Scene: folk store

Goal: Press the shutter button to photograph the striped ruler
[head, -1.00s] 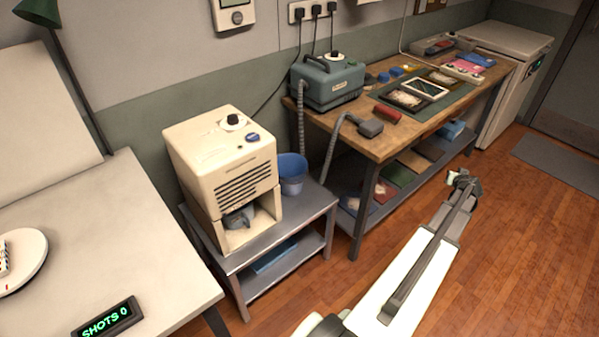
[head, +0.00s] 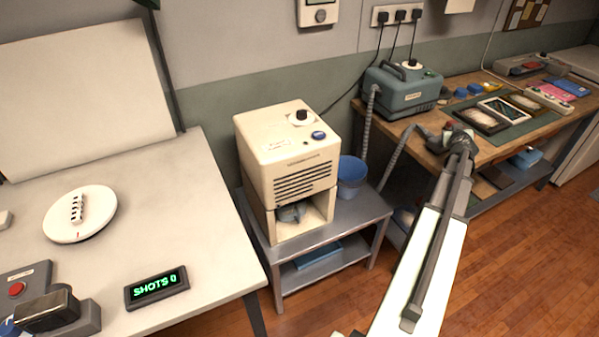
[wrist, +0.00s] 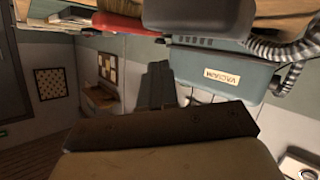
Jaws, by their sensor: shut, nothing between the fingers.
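A white round turntable (head: 95,222) lies on the pale table at left, with a red mark near its front edge. On it is a small white piece with dark marks (head: 77,208); I cannot tell surely whether it is the striped ruler. A grey box with a red button (head: 16,289) sits at the lower left, beside a dark camera-like device (head: 48,308). A display (head: 157,287) reads "SHOTS 0". My gripper (head: 460,140) is shut and empty, far right of these, in front of the wooden bench. Its fingers show in the wrist view (wrist: 157,86).
A cream machine (head: 285,160) and blue bucket (head: 351,177) stand on a grey metal stand between my arm and the table. A vacuum unit (head: 402,90) with hoses is on the wooden bench (head: 500,146). A white backdrop board (head: 85,95) stands behind the turntable.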

